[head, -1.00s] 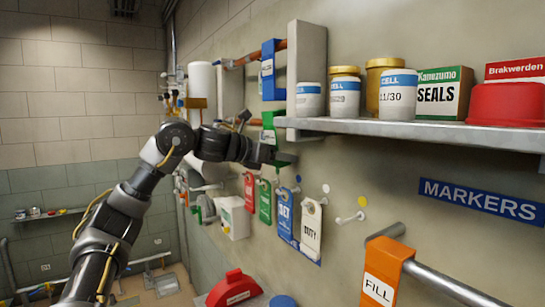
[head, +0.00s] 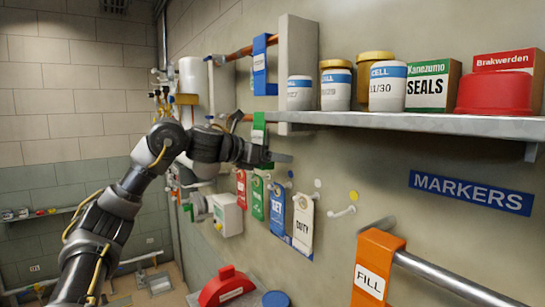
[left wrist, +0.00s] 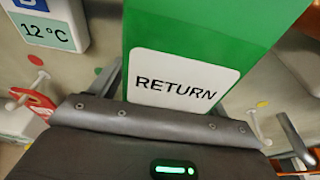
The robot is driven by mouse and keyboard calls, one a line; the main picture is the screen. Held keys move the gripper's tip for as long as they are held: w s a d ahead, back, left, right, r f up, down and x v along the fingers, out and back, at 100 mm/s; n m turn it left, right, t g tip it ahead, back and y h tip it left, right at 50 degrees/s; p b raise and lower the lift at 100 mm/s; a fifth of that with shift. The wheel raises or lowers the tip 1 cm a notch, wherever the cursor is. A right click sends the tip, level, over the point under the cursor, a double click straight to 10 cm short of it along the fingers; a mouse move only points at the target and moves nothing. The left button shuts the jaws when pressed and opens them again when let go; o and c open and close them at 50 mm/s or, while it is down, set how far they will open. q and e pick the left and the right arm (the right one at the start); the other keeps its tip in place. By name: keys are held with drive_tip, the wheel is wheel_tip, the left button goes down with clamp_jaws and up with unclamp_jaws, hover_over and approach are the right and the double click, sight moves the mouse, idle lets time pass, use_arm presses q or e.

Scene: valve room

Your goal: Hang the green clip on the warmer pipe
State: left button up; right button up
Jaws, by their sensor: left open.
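The green clip (head: 258,128) is at the lower copper-coloured pipe (head: 240,118), left of the shelf's end panel. In the left wrist view the green clip (left wrist: 205,30) fills the middle, with a white RETURN label facing me. My left gripper (head: 276,158) is just below the clip in the head view. Its fingers (left wrist: 180,88) are open, one to each side of the clip. The wrist does not show the clip's top, so I cannot tell how it sits on the pipe. A sign reading 12 °C (left wrist: 45,33) shows at upper left. My right gripper is not in view.
A blue clip (head: 261,65) hangs on the upper copper pipe. An orange FILL clip (head: 372,270) is on a steel pipe at lower right. The shelf (head: 430,122) holds jars and boxes. Red, green, blue and white tags hang on hooks below, with the white tag (head: 303,225) rightmost.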

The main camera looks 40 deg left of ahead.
use_arm(q)
drive_tip(key=shift+s, duration=0.1)
drive_tip(key=b+v, duration=0.3)
drive_tip(key=v, duration=0.7)
drive_tip(key=shift+s, duration=0.3)
drive_tip(key=shift+a, duration=0.15)
